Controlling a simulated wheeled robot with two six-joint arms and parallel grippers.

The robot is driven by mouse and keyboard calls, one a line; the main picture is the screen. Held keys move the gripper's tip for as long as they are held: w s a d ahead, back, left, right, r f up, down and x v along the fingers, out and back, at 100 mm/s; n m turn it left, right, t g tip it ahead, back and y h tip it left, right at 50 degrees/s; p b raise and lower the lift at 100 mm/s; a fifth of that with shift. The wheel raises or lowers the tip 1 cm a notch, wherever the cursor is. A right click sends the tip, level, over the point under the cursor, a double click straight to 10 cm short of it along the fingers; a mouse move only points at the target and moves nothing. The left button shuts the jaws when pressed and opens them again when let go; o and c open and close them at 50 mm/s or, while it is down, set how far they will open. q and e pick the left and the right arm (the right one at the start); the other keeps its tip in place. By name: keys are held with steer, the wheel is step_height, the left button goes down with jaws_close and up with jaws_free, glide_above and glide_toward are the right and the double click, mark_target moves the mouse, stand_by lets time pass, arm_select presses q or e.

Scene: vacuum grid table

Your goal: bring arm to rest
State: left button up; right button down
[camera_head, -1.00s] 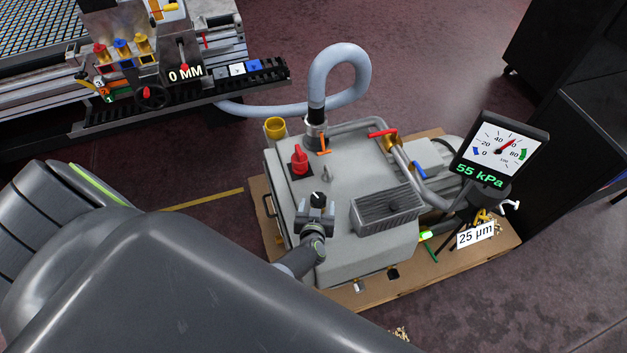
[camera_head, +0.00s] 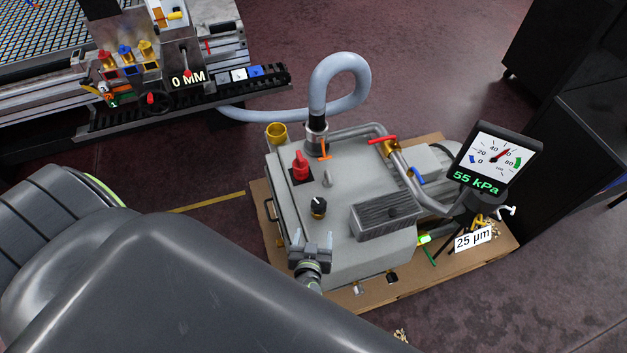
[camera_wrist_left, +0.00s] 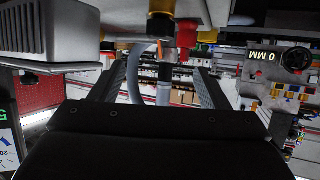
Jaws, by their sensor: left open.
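My left gripper (camera_head: 312,243) is open and empty in the head view. It is at the near left edge of the grey pump box (camera_head: 345,255), just in front of the black knob (camera_head: 319,207) with a white mark. In the left wrist view the two fingers (camera_wrist_left: 163,85) stand wide apart with nothing held between them. Whether a finger touches the box cannot be told. My large grey arm link fills the lower left of the head view. My right gripper is not in view.
The box carries a red knob (camera_head: 300,167), a ribbed grey block (camera_head: 385,216) and a red-handled valve (camera_head: 383,140). A gauge (camera_head: 492,160) reading 55 kPa stands at right. A grey hose (camera_head: 340,75) loops up behind. The grid table (camera_head: 40,40) is at upper left.

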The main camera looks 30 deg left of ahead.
arm_select(q)
steer(key=shift+f, duration=0.1)
steer(key=s+a+f+m+g+h+b, duration=0.25)
steer(key=s+f+g+h, duration=0.2)
steer(key=s+f, duration=1)
steer(key=s+a+f+g+b, duration=0.1)
steer(key=s+a+f+g, duration=0.2)
steer(key=s+f, duration=0.2)
steer(key=s+a+f+m+g+b, duration=0.1)
steer(key=s+a+f+g, duration=0.3)
steer(key=s, duration=0.8)
steer(key=shift+s+a+f+b, duration=0.3)
steer(key=shift+f, duration=0.1)
steer(key=shift+w+m, duration=0.1)
steer(key=shift+m, duration=0.15)
stand_by(1.7)
